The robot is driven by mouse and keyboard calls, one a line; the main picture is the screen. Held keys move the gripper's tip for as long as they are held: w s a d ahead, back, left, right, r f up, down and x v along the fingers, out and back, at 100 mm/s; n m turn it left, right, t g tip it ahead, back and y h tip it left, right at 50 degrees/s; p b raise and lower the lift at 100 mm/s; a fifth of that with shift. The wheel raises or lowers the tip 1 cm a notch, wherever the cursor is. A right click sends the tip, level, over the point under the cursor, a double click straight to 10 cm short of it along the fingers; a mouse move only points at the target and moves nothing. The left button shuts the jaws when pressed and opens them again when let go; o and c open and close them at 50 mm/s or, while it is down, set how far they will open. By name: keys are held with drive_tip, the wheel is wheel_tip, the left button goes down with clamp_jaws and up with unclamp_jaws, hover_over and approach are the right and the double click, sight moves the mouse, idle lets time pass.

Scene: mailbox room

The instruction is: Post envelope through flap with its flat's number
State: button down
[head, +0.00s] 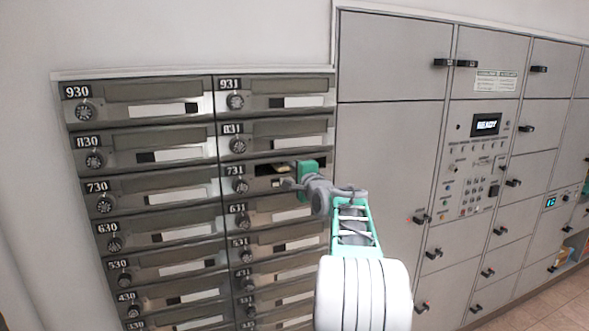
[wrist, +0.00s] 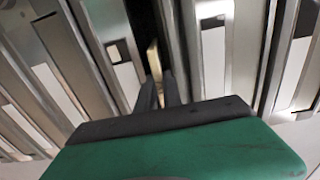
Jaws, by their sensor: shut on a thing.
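A bank of mailboxes with numbered flaps fills the left of the head view. My gripper (head: 286,182) is at the box numbered 731 (head: 235,171), in the right column. Its slot (head: 264,171) shows dark, with the flap pushed in. A small cream envelope (head: 283,168) shows at that slot, partly inside it. In the wrist view my gripper (wrist: 164,92) is shut on the envelope (wrist: 153,58), seen as a thin pale edge entering the dark slot. The number on the envelope is not visible.
Flap 831 (head: 286,129) is just above and flap 631 (head: 290,199) just below. Boxes 930 to 330 form the left column. Grey parcel lockers (head: 392,58) with black handles and a control panel (head: 484,170) stand to the right.

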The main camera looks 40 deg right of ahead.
drive_tip(key=shift+w+d, duration=0.1)
drive_tip(key=shift+w, duration=0.35)
drive_tip(key=c, duration=1.4)
unclamp_jaws()
